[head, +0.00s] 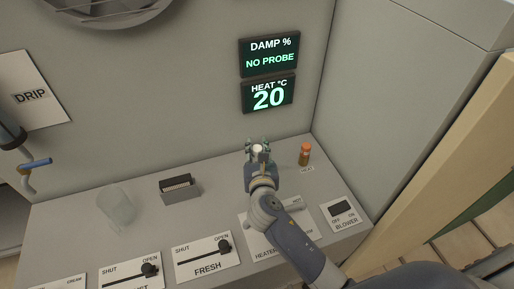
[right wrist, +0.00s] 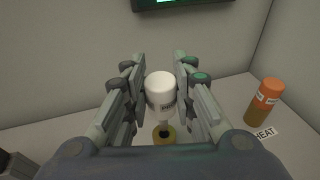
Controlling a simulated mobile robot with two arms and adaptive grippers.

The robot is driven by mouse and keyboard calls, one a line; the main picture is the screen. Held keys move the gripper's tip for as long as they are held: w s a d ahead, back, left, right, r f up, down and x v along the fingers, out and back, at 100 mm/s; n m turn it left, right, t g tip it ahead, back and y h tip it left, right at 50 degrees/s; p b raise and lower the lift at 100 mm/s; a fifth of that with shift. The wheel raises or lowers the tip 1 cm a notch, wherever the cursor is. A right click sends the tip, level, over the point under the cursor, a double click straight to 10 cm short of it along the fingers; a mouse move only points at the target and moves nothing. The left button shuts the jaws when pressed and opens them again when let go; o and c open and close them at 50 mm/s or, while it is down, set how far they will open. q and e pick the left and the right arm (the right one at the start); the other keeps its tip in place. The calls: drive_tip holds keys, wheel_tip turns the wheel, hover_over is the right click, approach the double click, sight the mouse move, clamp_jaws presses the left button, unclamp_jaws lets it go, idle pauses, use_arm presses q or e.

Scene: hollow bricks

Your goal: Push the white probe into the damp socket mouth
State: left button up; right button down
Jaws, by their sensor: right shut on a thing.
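My right gripper (head: 258,146) is shut on the white probe (head: 258,149), above the back of the grey counter. In the right wrist view, the white probe (right wrist: 160,92) stands roughly upright between the fingers (right wrist: 160,84), its narrow tip pointing down. The yellow-ringed socket mouth (right wrist: 164,139) is just below the tip, and part of its dark hole shows. I cannot tell whether the tip touches the ring. The damp display (head: 269,55) reads NO PROBE. My left gripper is not in view.
An orange probe (head: 304,155) stands by the HEAT label, right of my gripper. The heat display (head: 268,95) reads 20. A dark slotted box (head: 180,188) and a clear cup (head: 117,208) stand to the left. Sliders and a blower switch (head: 342,211) line the front.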

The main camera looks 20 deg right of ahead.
drive_tip(key=shift+p, duration=0.4)
idle(0.5)
drive_tip(key=shift+f+b, duration=1.85)
drive_tip(key=shift+f, duration=0.75)
drive_tip(key=c, duration=1.2)
unclamp_jaws()
drive_tip(key=shift+r, duration=0.1)
drive_tip(key=shift+c, duration=0.2)
drive_tip(key=shift+s, duration=0.1)
drive_tip(key=v, duration=1.2)
